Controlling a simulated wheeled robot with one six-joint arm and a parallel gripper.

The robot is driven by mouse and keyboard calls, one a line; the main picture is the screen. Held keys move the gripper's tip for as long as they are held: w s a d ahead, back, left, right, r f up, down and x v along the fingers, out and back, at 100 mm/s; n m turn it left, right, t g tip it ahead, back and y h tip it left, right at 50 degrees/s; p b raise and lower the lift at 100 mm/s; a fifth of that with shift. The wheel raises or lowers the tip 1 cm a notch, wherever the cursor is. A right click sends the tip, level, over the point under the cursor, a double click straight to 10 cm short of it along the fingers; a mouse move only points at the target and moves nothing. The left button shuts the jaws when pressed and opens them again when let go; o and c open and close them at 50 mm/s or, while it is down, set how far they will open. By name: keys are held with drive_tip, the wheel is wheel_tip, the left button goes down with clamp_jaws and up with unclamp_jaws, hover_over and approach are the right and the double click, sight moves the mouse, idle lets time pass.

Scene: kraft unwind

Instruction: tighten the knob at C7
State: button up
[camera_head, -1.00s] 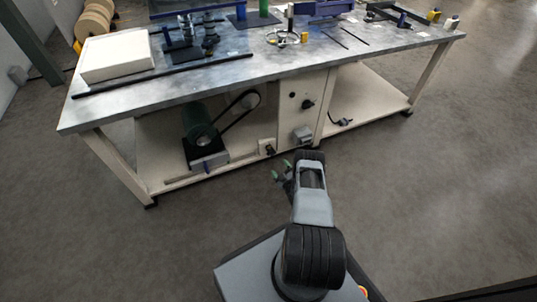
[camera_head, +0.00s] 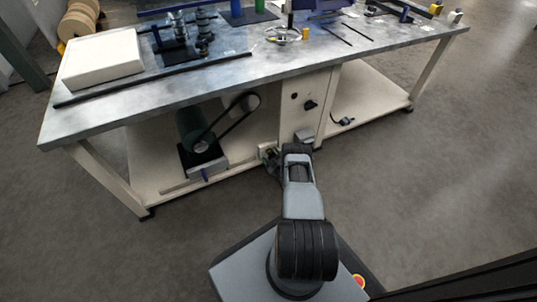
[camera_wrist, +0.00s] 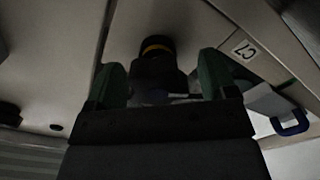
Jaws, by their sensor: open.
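In the wrist view a black knob (camera_wrist: 157,68) with a yellow band stands on a pale panel. A white label reading C7 (camera_wrist: 243,50), upside down, is to its right. My gripper (camera_wrist: 160,76) has its two green fingers apart, one on each side of the knob. I cannot tell whether they touch it. The knob's lower part is dark and partly hidden by my gripper. In the head view my gripper (camera_head: 271,160) is mostly hidden by my arm, low at the front of the bench.
The workbench (camera_head: 225,75) stands ahead, with a lower shelf carrying a motor and belt (camera_head: 200,140). A grey box (camera_head: 304,138) is close to my wrist. In the wrist view a blue loop (camera_wrist: 292,122) is at the right. Floor on the right is clear.

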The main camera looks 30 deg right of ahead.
drive_tip(key=shift+w+d, duration=0.1)
drive_tip(key=c, duration=0.9)
